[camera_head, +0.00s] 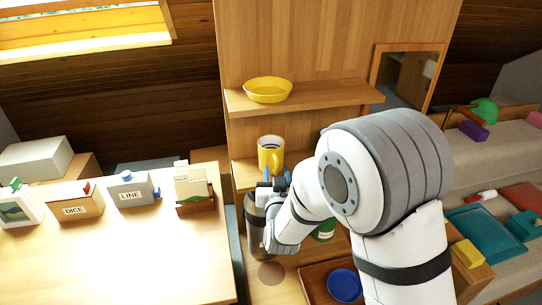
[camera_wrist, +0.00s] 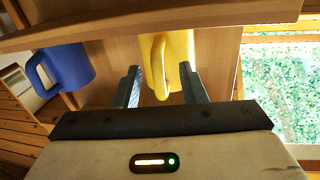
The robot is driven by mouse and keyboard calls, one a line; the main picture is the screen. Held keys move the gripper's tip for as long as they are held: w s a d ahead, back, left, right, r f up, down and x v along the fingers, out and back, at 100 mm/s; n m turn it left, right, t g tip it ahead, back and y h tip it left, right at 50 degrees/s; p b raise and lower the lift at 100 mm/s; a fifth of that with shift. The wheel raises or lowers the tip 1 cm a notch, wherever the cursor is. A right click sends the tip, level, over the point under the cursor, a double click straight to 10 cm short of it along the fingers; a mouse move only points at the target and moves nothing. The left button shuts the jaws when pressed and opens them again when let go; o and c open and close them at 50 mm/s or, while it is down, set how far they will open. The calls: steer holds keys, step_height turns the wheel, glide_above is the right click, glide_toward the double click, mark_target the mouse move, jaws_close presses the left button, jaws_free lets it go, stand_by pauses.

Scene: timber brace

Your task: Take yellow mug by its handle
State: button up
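The yellow mug (camera_head: 268,150) stands upright on the middle shelf of the wooden unit, below the upper shelf. In the wrist view, the mug (camera_wrist: 181,45) is straight ahead and its looped handle (camera_wrist: 158,66) points toward me. My gripper (camera_wrist: 161,84) is open. Its two fingers appear on either side of the handle, with a visible gap on each side. In the head view, my gripper (camera_head: 272,176) is just below and in front of the mug, and my arm hides part of the shelf.
A yellow bowl (camera_head: 268,91) sits on the upper shelf (camera_head: 330,97). A blue mug (camera_wrist: 66,68) shows left in the wrist view. A dark jar (camera_head: 255,228) stands beside my wrist. A blue bowl (camera_head: 344,286) lies lower right. Labelled boxes (camera_head: 75,206) stand on the left table.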

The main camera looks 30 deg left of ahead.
steer(key=shift+c, duration=0.4)
jaws_close()
steer(key=shift+r, duration=0.15)
